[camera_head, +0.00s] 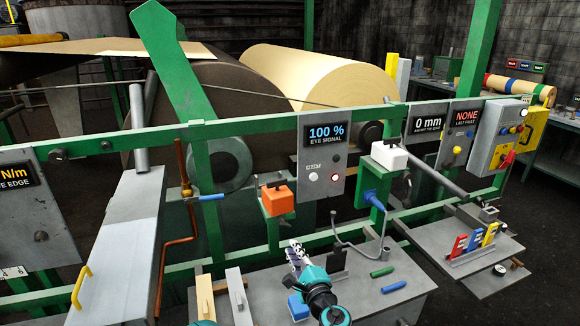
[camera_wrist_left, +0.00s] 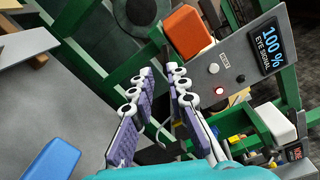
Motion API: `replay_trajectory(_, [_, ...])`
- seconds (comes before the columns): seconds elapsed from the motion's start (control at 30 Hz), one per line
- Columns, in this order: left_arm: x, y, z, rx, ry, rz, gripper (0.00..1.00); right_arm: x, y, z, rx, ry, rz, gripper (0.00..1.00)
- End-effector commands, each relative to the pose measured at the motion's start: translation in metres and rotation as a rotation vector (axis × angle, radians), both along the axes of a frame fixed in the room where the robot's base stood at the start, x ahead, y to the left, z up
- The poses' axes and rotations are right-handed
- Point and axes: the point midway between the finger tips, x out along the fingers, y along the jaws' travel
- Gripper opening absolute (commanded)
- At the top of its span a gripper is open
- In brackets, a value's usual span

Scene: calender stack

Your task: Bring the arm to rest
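My left gripper (camera_head: 296,253) reaches up from the bottom middle of the head view, over the grey bench in front of the green machine frame. In the left wrist view its two purple-padded fingers (camera_wrist_left: 160,72) stand apart, with a narrow empty gap between the tips. It holds nothing. The teal arm (camera_head: 318,292) comes in from below and covers part of the bench. My right gripper is in neither view.
An orange block (camera_head: 278,199) sits on the frame above the gripper, beside the "100 %" panel (camera_head: 325,158). A blue block (camera_head: 298,306) lies close by the arm. A bent grey pipe (camera_head: 355,246) stands to the right. Large rolls (camera_head: 300,78) fill the back.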

Motion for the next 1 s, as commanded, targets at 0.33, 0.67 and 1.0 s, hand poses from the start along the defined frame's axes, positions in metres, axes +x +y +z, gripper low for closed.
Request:
replay_trajectory(0.33, [-0.066,0.15,0.001,-0.596,0.198,0.257,0.15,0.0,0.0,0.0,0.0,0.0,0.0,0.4])
replay_trajectory(0.67, [-0.199,0.214,-0.027,-1.298,0.279,0.556,0.15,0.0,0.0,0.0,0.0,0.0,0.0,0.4])
replay_trajectory(1.0, [-0.278,0.203,-0.049,-1.789,0.266,0.737,0.15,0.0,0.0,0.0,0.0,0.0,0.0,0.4])
